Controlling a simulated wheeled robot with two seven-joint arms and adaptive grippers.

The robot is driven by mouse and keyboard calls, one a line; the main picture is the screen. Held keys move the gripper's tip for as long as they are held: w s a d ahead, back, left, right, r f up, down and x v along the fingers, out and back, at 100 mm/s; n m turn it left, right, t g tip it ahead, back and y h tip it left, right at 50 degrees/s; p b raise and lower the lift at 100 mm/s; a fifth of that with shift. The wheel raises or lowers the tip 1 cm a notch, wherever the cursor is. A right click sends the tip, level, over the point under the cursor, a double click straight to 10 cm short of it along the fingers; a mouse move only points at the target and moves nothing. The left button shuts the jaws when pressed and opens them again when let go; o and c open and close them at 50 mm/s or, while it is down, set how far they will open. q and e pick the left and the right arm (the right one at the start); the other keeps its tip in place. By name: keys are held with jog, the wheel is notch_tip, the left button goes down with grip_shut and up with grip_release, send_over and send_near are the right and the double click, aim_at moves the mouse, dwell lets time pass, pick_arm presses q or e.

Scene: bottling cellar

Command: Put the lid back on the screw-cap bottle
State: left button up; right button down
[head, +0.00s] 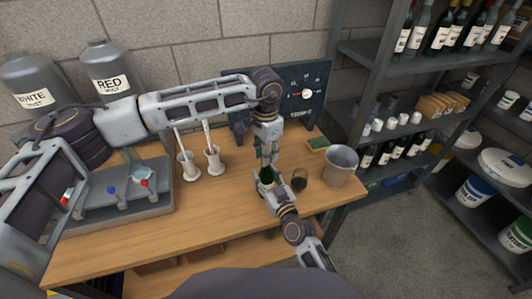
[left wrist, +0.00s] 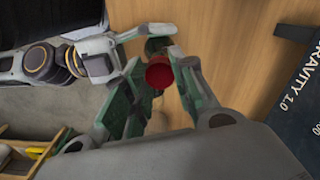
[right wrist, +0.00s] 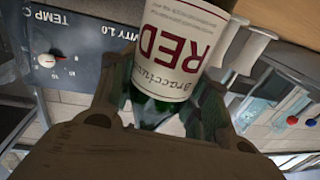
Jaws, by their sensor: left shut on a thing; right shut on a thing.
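The screw-cap bottle (right wrist: 178,50) is green glass with a white label reading RED. My right gripper (right wrist: 165,105) is shut around it in the right wrist view. In the head view the dark green bottle (head: 267,174) shows in that gripper (head: 268,183) over the table, partly hidden. The red lid (left wrist: 158,73) is between the fingers of my left gripper (left wrist: 160,78), which is shut on it. In the head view my left gripper (head: 268,152) points down right above the bottle; the lid is hidden there. Whether lid and bottle neck touch, I cannot tell.
A dark cup (head: 299,180), a grey bucket (head: 341,165) and a green-yellow sponge (head: 318,144) stand right of the grippers. Two white cylinders (head: 190,168) and a grey filler tray (head: 150,207) are to the left. A dark gauge board (head: 315,80) is behind. The front table is clear.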

pick_arm(q)
jog(key=shift+m, duration=0.3)
jog(key=o, duration=0.7)
jog(key=shift+c, duration=0.2)
jog(key=shift+r, duration=2.3)
jog(key=shift+c, duration=0.4)
